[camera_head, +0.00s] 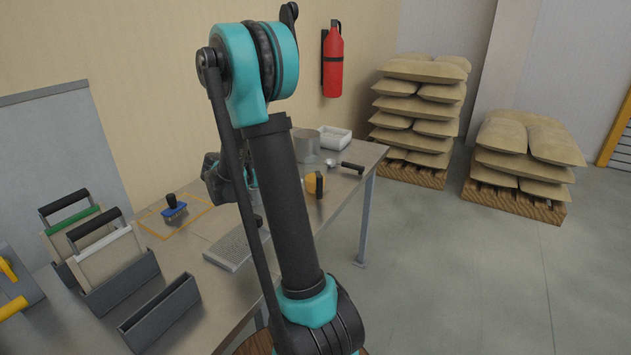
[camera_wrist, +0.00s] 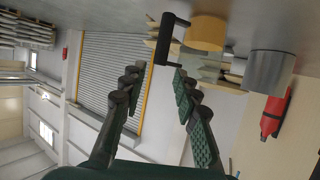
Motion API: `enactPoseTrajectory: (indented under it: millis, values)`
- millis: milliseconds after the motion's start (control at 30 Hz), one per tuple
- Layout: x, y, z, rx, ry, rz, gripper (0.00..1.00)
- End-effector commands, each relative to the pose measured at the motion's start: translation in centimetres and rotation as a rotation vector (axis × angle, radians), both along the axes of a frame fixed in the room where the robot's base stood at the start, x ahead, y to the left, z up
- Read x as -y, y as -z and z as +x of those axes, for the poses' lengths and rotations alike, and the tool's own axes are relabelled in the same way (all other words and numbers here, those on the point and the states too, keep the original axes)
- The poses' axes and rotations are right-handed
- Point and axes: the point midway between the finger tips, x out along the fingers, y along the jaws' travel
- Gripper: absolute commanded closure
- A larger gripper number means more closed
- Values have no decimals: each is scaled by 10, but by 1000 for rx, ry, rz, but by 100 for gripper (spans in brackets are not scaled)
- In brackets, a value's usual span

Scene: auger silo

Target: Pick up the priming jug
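The priming jug appears to be the yellow cylinder with a dark upright handle (camera_head: 312,184) on the workbench, partly hidden by my arm. In the wrist view, which is turned over, the jug (camera_wrist: 207,33) is at the top with its black handle (camera_wrist: 164,42) facing my gripper. My gripper (camera_wrist: 158,72) is open and empty, its two fingers spread. The handle lies ahead of the fingertips, roughly in line with the gap between them, and looks apart from them. In the head view the gripper is mostly hidden behind my arm.
A grey metal cylinder (camera_head: 306,148) stands behind the jug, with a black-handled scoop (camera_head: 346,167) and white tub (camera_head: 334,138) nearby. A blue brush (camera_head: 174,209), perforated plate (camera_head: 231,251) and dark holders (camera_head: 118,284) occupy the left bench. Sack stacks (camera_head: 420,110) stand beyond; floor at right is clear.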

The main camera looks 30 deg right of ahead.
Motion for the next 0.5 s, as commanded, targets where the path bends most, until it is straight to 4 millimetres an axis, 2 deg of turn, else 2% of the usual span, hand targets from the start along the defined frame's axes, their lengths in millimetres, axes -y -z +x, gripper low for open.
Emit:
enactPoseTrajectory:
  millis: [33, 233, 333, 500]
  values:
    - [11, 5, -1, 0, 4, 0, 69]
    - [45, 19, -2, 0, 3, 0, 69]
    - [56, 24, -1, 0, 1, 0, 69]
    - [63, 27, -1, -1, 0, 0, 69]
